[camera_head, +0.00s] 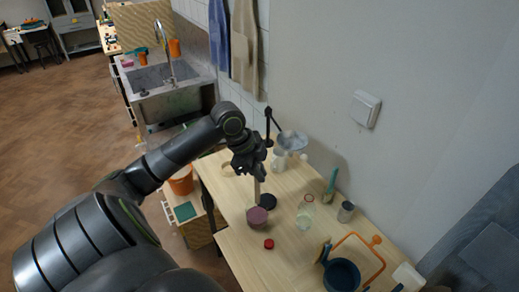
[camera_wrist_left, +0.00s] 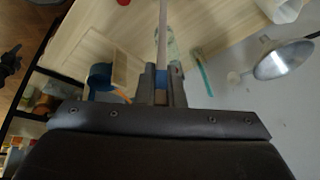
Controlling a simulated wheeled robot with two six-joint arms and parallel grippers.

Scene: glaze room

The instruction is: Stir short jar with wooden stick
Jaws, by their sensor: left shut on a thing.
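My left gripper (camera_head: 255,171) is shut on a pale wooden stick (camera_head: 257,190), which points down over the table. In the left wrist view the stick (camera_wrist_left: 162,35) runs out between the fingers (camera_wrist_left: 162,88) to the top edge, with a blue part at the grip. A short mauve-pink jar (camera_head: 257,218) stands on the table directly below the stick. The stick's lower end meets the jar's rim in the head view; I cannot tell whether it is inside. A dark round lid (camera_head: 267,201) lies just behind the jar. My right gripper is out of view.
A red cap (camera_head: 268,244) lies in front of the jar, and a clear glass jar (camera_head: 304,216) stands to the right. The wall bounds the table's far side.

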